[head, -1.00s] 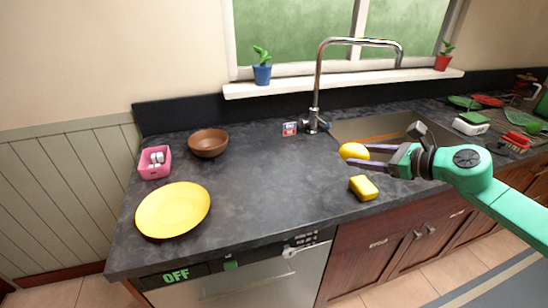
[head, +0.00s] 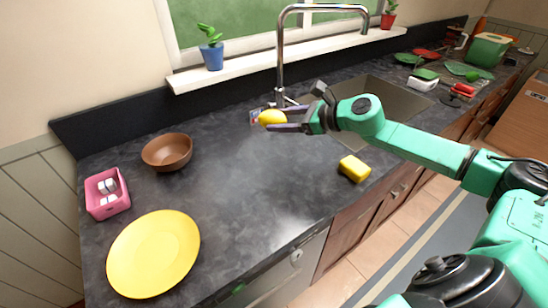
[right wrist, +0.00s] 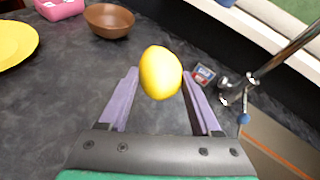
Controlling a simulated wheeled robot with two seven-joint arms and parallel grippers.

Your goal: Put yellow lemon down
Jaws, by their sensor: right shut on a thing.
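The yellow lemon (head: 272,118) is between the fingers of my right gripper (head: 287,124), which is shut on it near the faucet in the head view. In the right wrist view the lemon (right wrist: 160,73) sits at the fingertips, between the two purple fingers of the gripper (right wrist: 160,85). It appears held above the dark counter (head: 245,180); the exact height is hard to tell. My left gripper is not in view.
A yellow plate (head: 153,253), brown bowl (head: 167,152) and pink box (head: 107,193) stand on the left. A yellow sponge (head: 354,168) lies near the front edge. The faucet (head: 281,60) and sink (head: 385,98) are behind. The middle counter is clear.

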